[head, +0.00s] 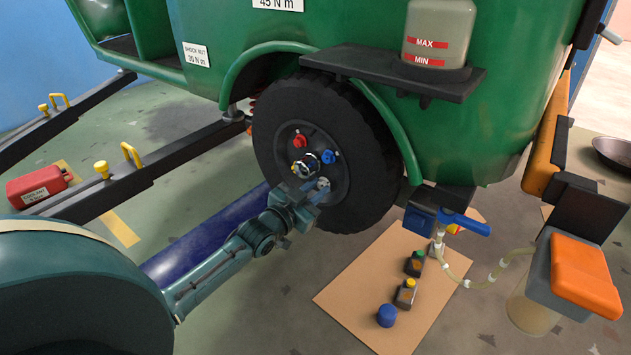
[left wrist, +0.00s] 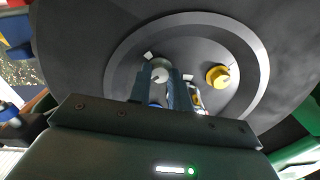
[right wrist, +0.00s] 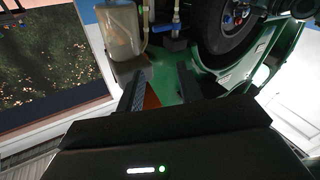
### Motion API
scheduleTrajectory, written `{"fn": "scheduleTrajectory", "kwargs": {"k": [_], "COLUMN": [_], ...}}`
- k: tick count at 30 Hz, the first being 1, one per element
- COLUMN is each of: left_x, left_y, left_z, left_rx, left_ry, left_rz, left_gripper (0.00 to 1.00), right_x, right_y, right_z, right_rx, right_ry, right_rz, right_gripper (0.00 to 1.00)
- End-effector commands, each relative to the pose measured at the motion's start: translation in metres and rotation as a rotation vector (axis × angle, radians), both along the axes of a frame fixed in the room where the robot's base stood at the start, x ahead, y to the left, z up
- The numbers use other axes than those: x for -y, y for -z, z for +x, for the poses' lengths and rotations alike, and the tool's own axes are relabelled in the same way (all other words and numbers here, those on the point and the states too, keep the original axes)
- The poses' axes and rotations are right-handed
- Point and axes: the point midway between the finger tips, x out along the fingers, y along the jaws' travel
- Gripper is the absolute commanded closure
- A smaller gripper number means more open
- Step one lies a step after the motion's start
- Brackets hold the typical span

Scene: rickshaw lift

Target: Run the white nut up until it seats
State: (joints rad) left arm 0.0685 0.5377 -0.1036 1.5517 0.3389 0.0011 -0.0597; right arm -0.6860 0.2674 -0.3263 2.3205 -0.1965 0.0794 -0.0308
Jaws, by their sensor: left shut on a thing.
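The white nut (head: 323,184) sits low on the wheel hub (head: 340,170), a pale grey-white round end. In the left wrist view the white nut (left wrist: 160,73) lies between my finger ends. My left gripper (head: 312,191) reaches the hub from below left and is shut on the nut; the fingers hide its sides. How far the nut is from the hub face cannot be told. A yellow nut (left wrist: 218,76) stands beside it, and a red nut (head: 300,141) and blue nut (head: 328,156) show higher up. My right gripper (right wrist: 160,88) is open and empty, away from the wheel.
The black tyre (head: 270,125) surrounds the hub under the green body (head: 500,110). Cardboard (head: 345,290) with small bottles lies on the floor at right. A hose runs to an orange and grey unit (head: 580,275) with a bottle.

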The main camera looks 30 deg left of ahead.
Motion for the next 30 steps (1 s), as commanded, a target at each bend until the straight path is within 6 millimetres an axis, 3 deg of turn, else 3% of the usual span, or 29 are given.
{"fn": "scheduleTrajectory", "kwargs": {"k": [15,30], "left_x": [0.000,0.000], "left_y": [-0.001,0.001], "left_z": [0.000,-0.001], "left_rx": [0.038,0.063], "left_ry": [0.000,0.001], "left_rz": [0.485,0.822], "left_gripper": [1.00,1.00], "right_x": [0.013,0.015], "right_y": [-0.001,0.001], "right_z": [0.003,0.000], "right_rx": [-0.253,-0.328], "right_ry": [0.064,0.072], "right_rz": [-0.015,-0.022], "right_gripper": [0.64,0.64]}}
